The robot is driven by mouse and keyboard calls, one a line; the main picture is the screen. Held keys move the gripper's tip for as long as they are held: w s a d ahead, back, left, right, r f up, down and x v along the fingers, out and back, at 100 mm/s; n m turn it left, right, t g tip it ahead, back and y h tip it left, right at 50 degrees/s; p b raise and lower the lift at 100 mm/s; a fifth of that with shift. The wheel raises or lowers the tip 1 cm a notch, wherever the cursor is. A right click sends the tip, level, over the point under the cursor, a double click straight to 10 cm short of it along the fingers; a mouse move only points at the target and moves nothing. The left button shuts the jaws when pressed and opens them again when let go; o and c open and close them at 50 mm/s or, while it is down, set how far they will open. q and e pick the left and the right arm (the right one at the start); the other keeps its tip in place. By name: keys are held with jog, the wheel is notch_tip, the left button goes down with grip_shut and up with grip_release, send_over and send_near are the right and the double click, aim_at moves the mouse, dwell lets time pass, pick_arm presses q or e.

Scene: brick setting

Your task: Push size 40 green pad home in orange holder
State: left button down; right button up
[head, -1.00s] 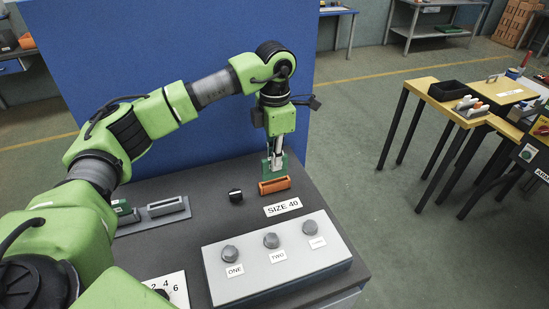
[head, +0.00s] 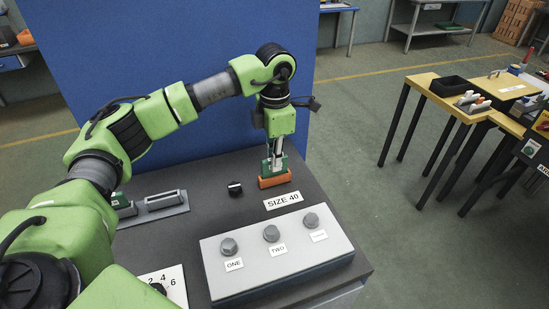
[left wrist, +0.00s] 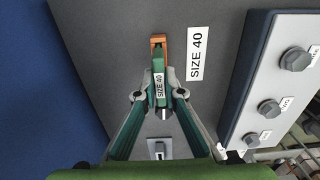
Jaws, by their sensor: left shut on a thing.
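The green pad (left wrist: 159,86) carries a white SIZE 40 label and is held between the fingers of my left gripper (left wrist: 158,98). It also shows in the head view (head: 266,166), upright, at the orange holder (head: 274,181). The orange holder is a small narrow block on the dark bench top, and in the wrist view (left wrist: 158,39) the pad lines up with it. The pad's lower edge is hidden at the holder, so how deep it sits cannot be told. My left gripper (head: 275,160) points down, shut on the pad. My right gripper is not in view.
A SIZE 40 plate (head: 283,201) lies in front of the holder, and a black knob (head: 235,188) stands to its left. A grey box (head: 275,255) with three knobs stands nearer. A grey holder (head: 166,201) is at left. A blue panel (head: 190,80) rises behind.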

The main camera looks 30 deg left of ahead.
pick_arm(q)
jog(key=shift+f+b, duration=0.35)
jog(key=shift+f, duration=0.25)
jog(key=c, duration=1.7)
grip_release()
jog(key=shift+r, duration=0.15)
jog(key=shift+r+p, duration=1.8)
jog(key=shift+r, duration=1.15)
jog(key=shift+f, duration=0.1)
